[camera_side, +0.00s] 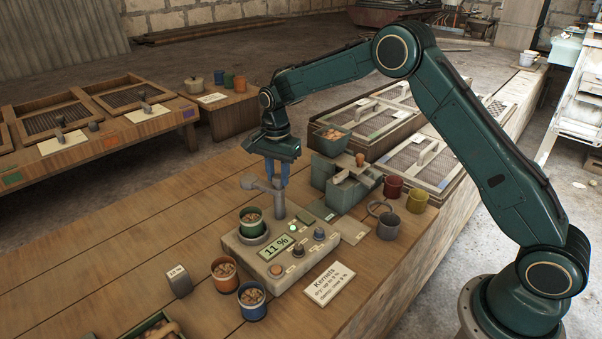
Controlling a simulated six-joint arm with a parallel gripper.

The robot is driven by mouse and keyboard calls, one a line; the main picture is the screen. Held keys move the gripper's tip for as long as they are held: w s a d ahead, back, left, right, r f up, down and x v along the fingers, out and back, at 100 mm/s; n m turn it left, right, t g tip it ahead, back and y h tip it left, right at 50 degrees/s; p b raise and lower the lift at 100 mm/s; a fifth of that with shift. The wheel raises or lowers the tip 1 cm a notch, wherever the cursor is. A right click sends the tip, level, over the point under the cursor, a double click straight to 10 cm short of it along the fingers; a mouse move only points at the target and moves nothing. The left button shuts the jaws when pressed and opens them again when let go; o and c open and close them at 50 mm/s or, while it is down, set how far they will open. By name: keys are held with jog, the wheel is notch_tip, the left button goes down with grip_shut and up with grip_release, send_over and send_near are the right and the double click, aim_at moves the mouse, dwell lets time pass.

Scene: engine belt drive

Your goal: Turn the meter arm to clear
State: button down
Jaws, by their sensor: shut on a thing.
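The meter (318,250) is a beige box on the wooden bench, with a display reading 11 %, a lit button and several knobs. A grey post rises at its back and carries the meter arm (262,185), which points left with its round end above a green cup of kernels (251,221). The cup stands on the meter's round seat. My gripper (277,182) points down with its blue fingers at the arm near the post, shut on the meter arm. The exact contact is partly hidden by the fingers.
Orange (224,273) and blue (252,300) cups of kernels stand in front of the meter. A card (330,284) lies to its right. A grey-green device (347,185), a grey mug (388,226) and red and yellow cups stand behind. The bench's left side is mostly clear.

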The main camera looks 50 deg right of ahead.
jog(key=shift+r+m, duration=0.1)
jog(key=shift+m, duration=1.5)
jog(key=c, duration=1.1)
grip_release()
jog(key=shift+r, duration=0.1)
notch_tip(320, 180, up, 14)
jog(key=shift+f, duration=0.2)
jog(key=shift+r, duration=0.1)
